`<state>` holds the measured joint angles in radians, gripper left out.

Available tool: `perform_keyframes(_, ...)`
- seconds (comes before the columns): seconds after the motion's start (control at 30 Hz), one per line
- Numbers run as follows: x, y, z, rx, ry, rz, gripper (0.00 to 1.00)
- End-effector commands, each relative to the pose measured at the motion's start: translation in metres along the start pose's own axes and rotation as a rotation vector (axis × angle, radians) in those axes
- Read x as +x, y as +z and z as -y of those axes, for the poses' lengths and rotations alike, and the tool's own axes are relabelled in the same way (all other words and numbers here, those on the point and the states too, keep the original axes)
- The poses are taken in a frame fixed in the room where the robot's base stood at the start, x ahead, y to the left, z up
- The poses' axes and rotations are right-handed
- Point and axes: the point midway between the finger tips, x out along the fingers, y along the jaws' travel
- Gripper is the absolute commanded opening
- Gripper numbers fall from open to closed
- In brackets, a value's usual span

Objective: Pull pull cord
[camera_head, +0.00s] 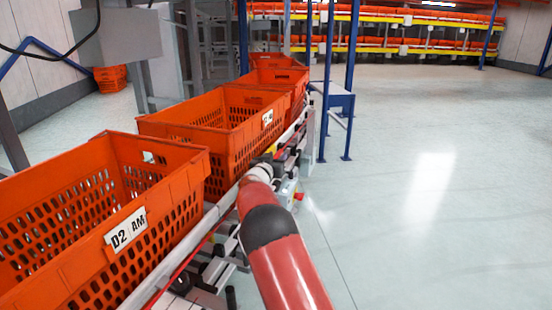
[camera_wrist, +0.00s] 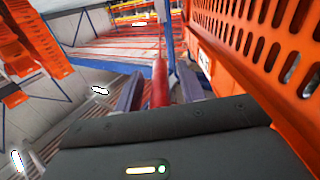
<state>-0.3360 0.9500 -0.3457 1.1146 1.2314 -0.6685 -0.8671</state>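A thin red cord (camera_head: 180,275) runs along the near side of the conveyor, below the orange totes, in the head view. My gripper (camera_wrist: 160,88) is at the conveyor's side, close to the middle tote. In the wrist view its two dark fingers stand apart, with a red rod-like piece (camera_wrist: 159,84) between them. I see a gap on each side of it, and cannot tell for sure whether this piece is the cord. In the head view my arm hides most of the gripper and the cord near it.
Orange totes stand in a row on the conveyor: a near one (camera_head: 75,268) labelled D2 AM, a middle one (camera_head: 222,165) and a far one (camera_head: 280,75). A tote wall (camera_wrist: 245,45) is close on the right in the wrist view. The floor (camera_head: 430,180) at right is clear.

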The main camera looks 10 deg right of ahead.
Motion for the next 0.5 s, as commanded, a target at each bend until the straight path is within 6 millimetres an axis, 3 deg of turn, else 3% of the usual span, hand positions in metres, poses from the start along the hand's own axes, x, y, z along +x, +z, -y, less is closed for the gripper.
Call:
perform_keyframes(0.13, -0.0002, 0.0001, 0.0, 0.0, 0.0, 0.0, 0.4)
perform_keyframes(0.43, -0.0003, 0.0001, 0.0001, 0.0, 0.0, 0.0, 0.0)
perform_keyframes(0.5, -0.0004, 0.0001, 0.0001, 0.0, 0.0, 0.0, 0.0)
